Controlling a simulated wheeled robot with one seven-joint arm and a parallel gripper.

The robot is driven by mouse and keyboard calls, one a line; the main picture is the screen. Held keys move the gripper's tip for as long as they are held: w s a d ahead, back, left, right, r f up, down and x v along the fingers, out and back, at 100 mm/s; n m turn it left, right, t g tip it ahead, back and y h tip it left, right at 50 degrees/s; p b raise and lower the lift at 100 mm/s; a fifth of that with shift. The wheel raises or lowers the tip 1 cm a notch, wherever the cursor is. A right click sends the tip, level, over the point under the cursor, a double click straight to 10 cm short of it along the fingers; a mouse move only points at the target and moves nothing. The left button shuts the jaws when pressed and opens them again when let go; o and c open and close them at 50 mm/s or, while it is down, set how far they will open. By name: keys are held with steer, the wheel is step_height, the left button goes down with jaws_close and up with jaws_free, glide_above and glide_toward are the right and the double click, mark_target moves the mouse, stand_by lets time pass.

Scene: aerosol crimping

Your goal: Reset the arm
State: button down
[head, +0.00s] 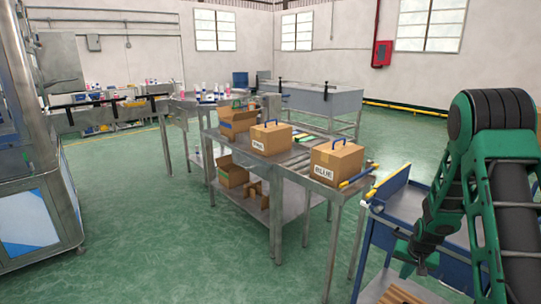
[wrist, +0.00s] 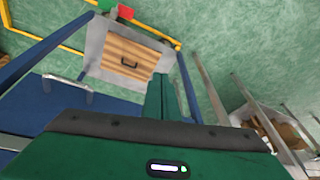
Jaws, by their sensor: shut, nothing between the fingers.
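My green and black arm stands at the right of the head view, folded downward. My gripper (head: 406,268) hangs low beside a blue cart (head: 452,238), partly hidden by the cart and the arm. In the wrist view my gripper's green fingers (wrist: 162,98) are shut and empty. Beyond their tips lies a wooden slatted piece with a black handle (wrist: 130,57), apart from the fingers as far as I can tell.
A metal table (head: 290,165) left of the cart bears a box labelled BLUE (head: 336,160), another labelled box (head: 271,138) and an open carton (head: 237,122). A steel machine (head: 30,150) stands far left. Green floor (head: 130,235) between them is clear.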

steer(key=s+a+r+n, duration=0.2)
steer(key=s+a+r, duration=0.25)
steer(key=r, duration=0.55)
steer(key=s+a+r+n, duration=0.1)
steer(key=s+a+r, duration=0.2)
steer(key=a+r, duration=0.45)
steer(key=s+a+r+n+t+y, duration=0.1)
steer(key=s+a+r+n, duration=0.3)
steer(key=s+r, duration=0.85)
steer(key=s+d+f+m+g, duration=0.1)
steer(key=s+d+m+g, duration=0.1)
steer(key=s, duration=0.7)
steer(key=s+d+f+m+g, duration=0.1)
steer(key=s+d+m, duration=0.4)
steer(key=s, duration=0.5)
steer(key=d+g, duration=0.1)
steer(key=d, duration=0.1)
steer(key=shift+d+f+g, duration=0.3)
steer(key=shift+f, duration=0.1)
steer(key=shift+w+f, duration=0.25)
steer(key=shift+w, duration=0.45)
